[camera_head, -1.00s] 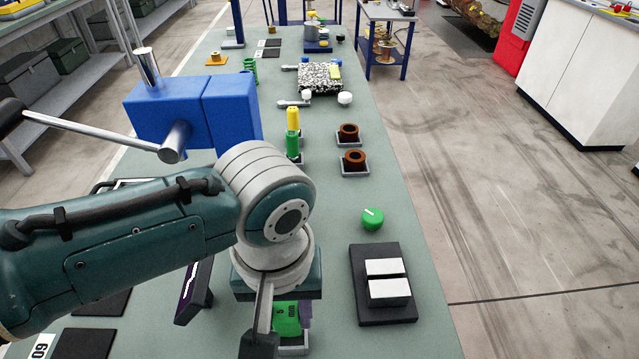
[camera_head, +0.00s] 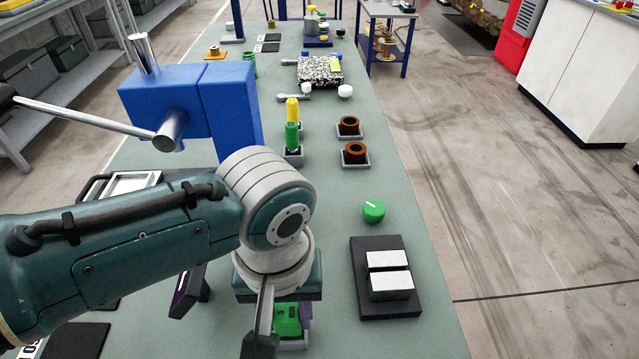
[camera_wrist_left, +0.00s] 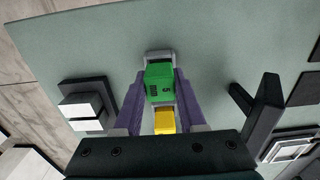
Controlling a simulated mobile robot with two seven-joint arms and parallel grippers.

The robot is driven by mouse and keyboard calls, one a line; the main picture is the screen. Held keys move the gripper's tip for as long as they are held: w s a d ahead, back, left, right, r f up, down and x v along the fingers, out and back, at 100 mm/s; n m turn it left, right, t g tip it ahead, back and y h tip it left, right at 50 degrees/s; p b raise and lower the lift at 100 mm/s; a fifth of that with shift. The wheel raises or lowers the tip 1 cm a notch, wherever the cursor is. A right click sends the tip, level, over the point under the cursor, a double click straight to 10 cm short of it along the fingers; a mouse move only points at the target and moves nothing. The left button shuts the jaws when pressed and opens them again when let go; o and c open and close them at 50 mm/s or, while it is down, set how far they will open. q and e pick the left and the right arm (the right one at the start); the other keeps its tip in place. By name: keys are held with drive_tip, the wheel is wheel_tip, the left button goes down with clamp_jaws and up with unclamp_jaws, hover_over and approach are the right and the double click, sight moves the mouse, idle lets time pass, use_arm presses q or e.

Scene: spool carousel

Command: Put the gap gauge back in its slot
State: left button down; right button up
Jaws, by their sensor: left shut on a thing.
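A green block with dark markings and a yellow lower part, which I take to be the gap gauge (camera_wrist_left: 159,82), is held between the purple fingers of my left gripper (camera_wrist_left: 160,92). In the head view the green part of the gauge (camera_head: 287,319) shows below my left wrist. A small grey holder (camera_wrist_left: 158,55) is right at the gauge's far end; its rim also shows in the head view (camera_head: 293,346). I cannot tell whether the gauge is seated in the holder or just above it. My right gripper is not in view.
A black base with two metal blocks (camera_head: 385,310) and a green knob (camera_head: 374,211) are to the right. A dark angled stand (camera_head: 186,292) is close on the left. A blue vise (camera_head: 185,105), a green-and-yellow piece (camera_head: 292,123) and two brown rings (camera_head: 355,152) stand farther back.

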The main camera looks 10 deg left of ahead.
use_arm(q)
drive_tip(key=shift+f+b, duration=0.35)
drive_tip(key=shift+f, duration=0.15)
drive_tip(key=shift+c, duration=2)
unclamp_jaws()
wheel_tip(320, 180, up, 9)
drive_tip(key=p, duration=0.2)
drive_tip(key=shift+p, duration=0.35)
drive_tip(key=shift+r, duration=0.55)
drive_tip(key=shift+s, duration=0.1)
